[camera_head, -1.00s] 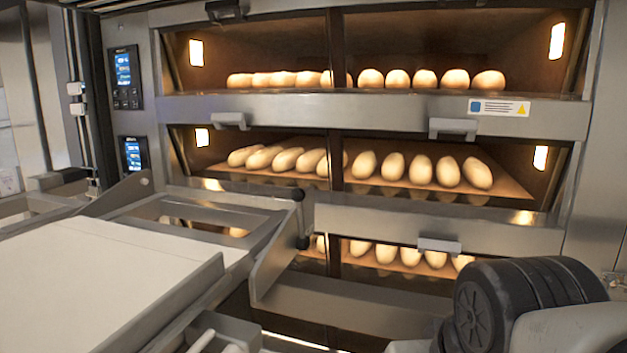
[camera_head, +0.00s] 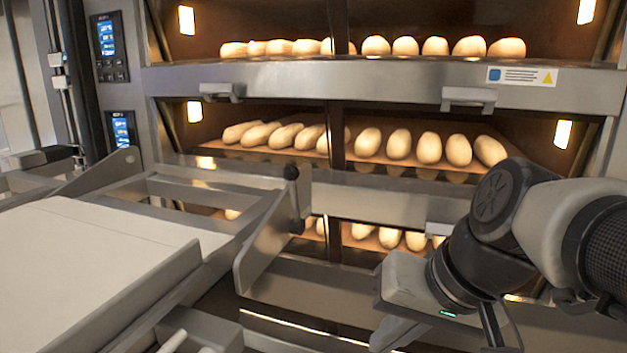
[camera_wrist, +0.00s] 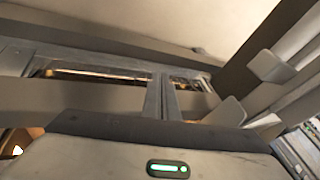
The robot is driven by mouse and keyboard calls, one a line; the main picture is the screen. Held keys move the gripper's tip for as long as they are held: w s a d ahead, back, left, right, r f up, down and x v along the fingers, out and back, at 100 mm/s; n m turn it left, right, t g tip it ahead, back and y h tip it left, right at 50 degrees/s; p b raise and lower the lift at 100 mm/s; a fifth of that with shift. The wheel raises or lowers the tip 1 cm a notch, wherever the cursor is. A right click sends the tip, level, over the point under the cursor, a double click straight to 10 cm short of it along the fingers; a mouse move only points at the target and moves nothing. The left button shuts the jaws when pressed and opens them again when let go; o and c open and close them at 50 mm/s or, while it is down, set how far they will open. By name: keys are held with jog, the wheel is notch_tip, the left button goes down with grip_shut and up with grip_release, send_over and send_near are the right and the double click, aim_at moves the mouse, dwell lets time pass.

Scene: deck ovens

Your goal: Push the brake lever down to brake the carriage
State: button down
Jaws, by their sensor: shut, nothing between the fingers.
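The carriage (camera_head: 185,235), with a pale flat belt on a grey metal frame, stands at the left in the head view, in front of the ovens. A short lever with a black ball knob (camera_head: 291,172) stands roughly upright at the carriage's right side plate; it looks like the brake lever. My gripper (camera_head: 385,342) is shut and empty at the lower right, right of the lever and lower in the picture, apart from it. Its fingertips are hard to make out. In the wrist view its body fills the bottom, and I cannot make out the lever.
Deck ovens with several lit decks of loaves (camera_head: 430,148) fill the back. Handles (camera_head: 468,97) stick out from their fronts. Control panels (camera_head: 108,45) are at the left. Pale rods (camera_head: 172,342) stick out at the carriage's near side. Open space lies between carriage and gripper.

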jog(key=w+a+r+m+y+b, duration=0.1)
jog(key=w+r+y, duration=0.1)
jog(key=w, duration=0.2)
jog(key=w+a+r+m+t+y+b, duration=0.1)
jog(key=w+r+y+b, duration=0.1)
jog(key=w, duration=0.3)
jog(key=w+a+r+y+b, duration=0.1)
jog(key=w+y+b, duration=0.1)
jog(key=w+y, duration=0.2)
jog(key=shift+w+a+r+m, duration=0.25)
jog(key=shift+w+r+m, duration=0.05)
jog(key=shift+r+m, duration=0.1)
jog(key=w+d+r+t+y+b, duration=0.3)
jog(key=w+d+r, duration=0.3)
jog(key=w+r, duration=0.2)
jog(key=shift+w+r+m+t+y, duration=0.3)
jog(key=shift+w+t+y, duration=0.2)
jog(key=shift+w+t, duration=0.45)
jog(key=shift+w+a, duration=0.1)
jog(key=shift+w, duration=0.1)
jog(key=p, duration=0.1)
send_over(294, 201)
jog(key=d, duration=0.4)
jog(key=shift+d+f, duration=0.2)
